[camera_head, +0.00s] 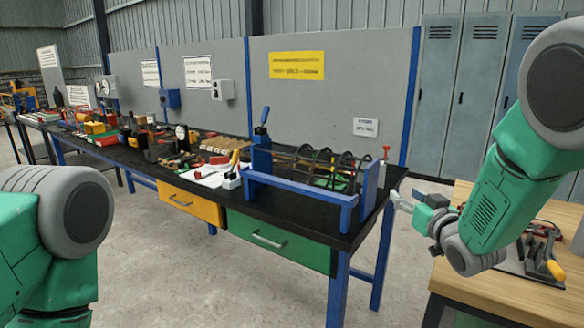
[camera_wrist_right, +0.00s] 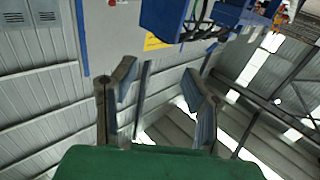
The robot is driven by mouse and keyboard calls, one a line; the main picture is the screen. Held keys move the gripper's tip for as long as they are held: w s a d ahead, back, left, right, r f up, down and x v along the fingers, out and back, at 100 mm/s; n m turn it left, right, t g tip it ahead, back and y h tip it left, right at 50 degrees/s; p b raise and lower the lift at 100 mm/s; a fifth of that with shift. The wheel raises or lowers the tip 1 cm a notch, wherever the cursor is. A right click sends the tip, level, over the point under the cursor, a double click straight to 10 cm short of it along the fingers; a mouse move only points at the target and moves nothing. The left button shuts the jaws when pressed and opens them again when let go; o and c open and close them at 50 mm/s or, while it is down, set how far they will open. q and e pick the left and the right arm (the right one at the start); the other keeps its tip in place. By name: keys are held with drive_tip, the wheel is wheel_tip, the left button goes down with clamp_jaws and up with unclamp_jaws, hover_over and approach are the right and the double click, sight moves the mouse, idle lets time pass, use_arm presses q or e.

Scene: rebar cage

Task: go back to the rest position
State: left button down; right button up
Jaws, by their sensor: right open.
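My right gripper (camera_head: 402,203) is in the air just right of the black workbench's right end, at about the height of its top. It is open and empty. In the right wrist view its two fingers (camera_wrist_right: 160,80) stand apart with nothing between them. My left arm shows only as a green and grey link at the lower left, and its gripper is out of view. The rebar cage (camera_head: 318,160), dark rings along bars, lies in a blue stand (camera_head: 300,190) on the right end of the workbench (camera_head: 140,160), apart from my right gripper.
A wooden table (camera_head: 500,292) with tools stands at the lower right, under my right arm. Tools and parts crowd the workbench's left half. Grey lockers (camera_head: 445,90) and a panel wall (camera_head: 345,95) stand behind. The floor (camera_head: 185,270) in front is clear.

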drive_tip(key=s+d+f+m+g+h, duration=0.1)
drive_tip(key=s+f+g, duration=0.3)
drive_tip(key=s+f, duration=0.7)
drive_tip(key=s+f+m+g+h, duration=0.15)
drive_tip(key=s+f+g, duration=0.4)
drive_tip(key=f, duration=0.85)
drive_tip(key=s+f+g, duration=0.2)
drive_tip(key=s+f, duration=0.1)
drive_tip(key=s, duration=0.7)
drive_tip(key=s+f+g, duration=0.3)
drive_tip(key=s, duration=0.8)
drive_tip(key=s+f+g+h, duration=0.1)
drive_tip(key=s+f+g, duration=0.1)
drive_tip(key=s, duration=0.9)
drive_tip(key=shift+s+a+f+n, duration=0.15)
drive_tip(key=shift+a+f+n, duration=0.3)
drive_tip(key=shift+f, duration=0.35)
drive_tip(key=shift+d+g, duration=0.1)
drive_tip(key=shift+g, duration=0.15)
drive_tip(key=shift+d+f, duration=0.15)
drive_tip(key=shift+d, duration=0.15)
drive_tip(key=shift+a, duration=0.3)
